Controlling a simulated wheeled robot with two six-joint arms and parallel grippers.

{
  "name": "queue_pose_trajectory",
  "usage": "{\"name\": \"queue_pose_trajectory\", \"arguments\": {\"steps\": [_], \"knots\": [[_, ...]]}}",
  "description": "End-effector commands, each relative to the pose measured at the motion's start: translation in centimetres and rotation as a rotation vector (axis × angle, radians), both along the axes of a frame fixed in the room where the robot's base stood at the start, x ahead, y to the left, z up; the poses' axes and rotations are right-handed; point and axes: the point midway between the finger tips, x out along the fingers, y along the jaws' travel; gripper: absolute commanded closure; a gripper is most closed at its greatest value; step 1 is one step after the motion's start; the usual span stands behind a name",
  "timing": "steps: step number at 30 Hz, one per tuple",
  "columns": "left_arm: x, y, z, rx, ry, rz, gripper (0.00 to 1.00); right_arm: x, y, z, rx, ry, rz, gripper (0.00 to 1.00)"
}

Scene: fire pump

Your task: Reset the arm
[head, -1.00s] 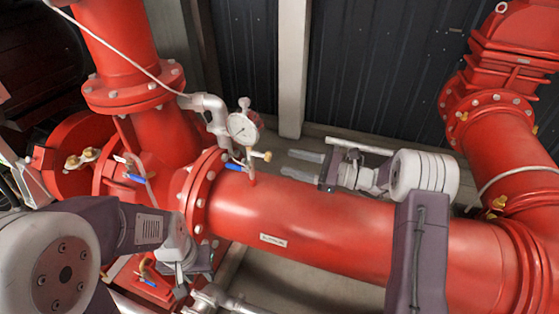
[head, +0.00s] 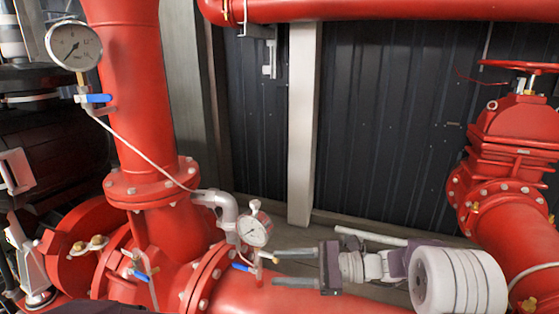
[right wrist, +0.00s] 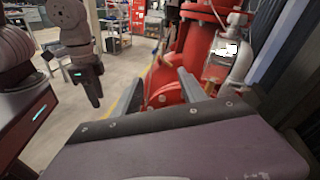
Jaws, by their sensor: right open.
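My right gripper (head: 274,267) is in the lower middle of the head view. Its two grey fingers point left and stand apart with nothing between them. They are close to the right of the small pressure gauge (head: 254,229) and its blue-handled valve, above the horizontal red pipe (head: 235,298). In the right wrist view the open fingers (right wrist: 162,88) reach toward red pipework, with the purple gripper body in front. An arm of mine, seemingly the left (right wrist: 82,45), hangs at the left of that view. In the head view only a dark edge shows at the bottom left.
A large gauge (head: 74,46) with a blue valve handle is at upper left beside the vertical red pipe (head: 130,90). A red flanged valve (head: 510,130) stands at right. A pale post (head: 302,120) and dark wall panels (head: 375,110) are behind. Open floor (right wrist: 125,65) shows in the wrist view.

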Motion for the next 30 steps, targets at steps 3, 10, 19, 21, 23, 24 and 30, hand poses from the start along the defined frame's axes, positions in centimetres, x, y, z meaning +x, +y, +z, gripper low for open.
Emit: {"name": "queue_pose_trajectory", "arguments": {"steps": [3, 10, 19, 21, 23, 24, 30], "knots": [[0.0, 0.0, 2.3, 0.000, 0.000, 0.000, 0.64, -8.2, 2.3, -1.3, -0.300, -0.046, 0.203, 0.51], [0.0, 0.0, 4.0, 0.000, 0.000, 0.000, 0.64, -19.4, -6.2, -10.0, -0.975, -0.363, 0.633, 0.51], [0.0, 0.0, 3.8, 0.000, 0.000, 0.000, 0.64, -17.9, -15.5, -14.5, -1.369, -0.829, 1.014, 0.51], [0.0, 0.0, 3.8, 0.000, 0.000, 0.000, 0.64, -17.2, -15.6, -14.4, -1.383, -0.864, 1.015, 0.51], [0.0, 0.0, 3.8, 0.000, 0.000, 0.000, 0.64, -17.1, -15.5, -14.4, -1.383, -0.871, 1.019, 0.51], [0.0, 0.0, 3.8, 0.000, 0.000, 0.000, 0.64, -17.1, -15.5, -14.4, -1.381, -0.870, 1.019, 0.51], [0.0, 0.0, 3.8, 0.000, 0.000, 0.000, 0.64, -17.1, -15.5, -14.4, -1.381, -0.867, 1.017, 0.51]]}}
